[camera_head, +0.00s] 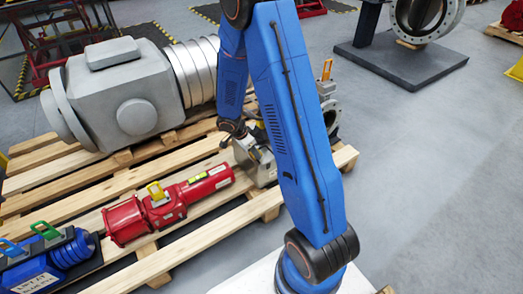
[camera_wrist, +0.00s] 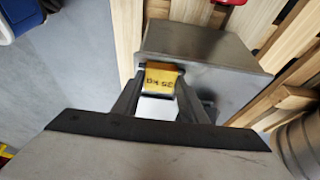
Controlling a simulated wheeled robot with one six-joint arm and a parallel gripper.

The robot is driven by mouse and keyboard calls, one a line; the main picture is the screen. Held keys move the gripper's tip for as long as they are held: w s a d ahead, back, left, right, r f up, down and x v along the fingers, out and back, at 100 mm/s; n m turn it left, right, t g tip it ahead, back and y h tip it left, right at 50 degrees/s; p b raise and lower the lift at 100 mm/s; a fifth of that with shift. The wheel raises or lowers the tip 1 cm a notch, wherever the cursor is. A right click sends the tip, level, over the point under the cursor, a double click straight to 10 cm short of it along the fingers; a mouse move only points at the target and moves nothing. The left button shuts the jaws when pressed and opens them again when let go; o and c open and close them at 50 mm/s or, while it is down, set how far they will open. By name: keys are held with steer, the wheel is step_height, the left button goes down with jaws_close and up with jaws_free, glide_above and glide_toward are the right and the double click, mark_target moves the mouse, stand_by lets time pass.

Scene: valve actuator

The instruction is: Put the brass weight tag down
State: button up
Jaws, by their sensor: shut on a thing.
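The brass weight tag (camera_wrist: 161,78) shows in the wrist view as a yellow plate with dark lettering that looks like "35 KG". My gripper (camera_wrist: 160,98) is shut on it, one finger on each side. The tag is at the edge of a grey metal block (camera_wrist: 205,43); I cannot tell whether it touches the block. In the head view my gripper (camera_head: 243,143) is low over the pallet, near a grey metal part (camera_head: 262,165) beyond the red actuator. My blue arm hides part of this area, and I cannot make out the tag there.
A red actuator (camera_head: 190,193) with a yellow tag (camera_head: 156,191) lies on the wooden pallet (camera_head: 190,243). A large grey actuator (camera_head: 130,90) lies behind it. A blue actuator (camera_head: 45,265) is at bottom left. A flanged valve (camera_head: 418,15) stands at upper right. Grey floor at right is clear.

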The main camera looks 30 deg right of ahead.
steer(key=shift+d+f, duration=0.25)
steer(key=shift+d, duration=0.85)
steer(key=shift+d+f, duration=0.2)
steer(key=shift+d, duration=0.85)
steer(key=shift+f, duration=0.3)
steer(key=shift+f, duration=0.1)
steer(key=o, duration=1.1)
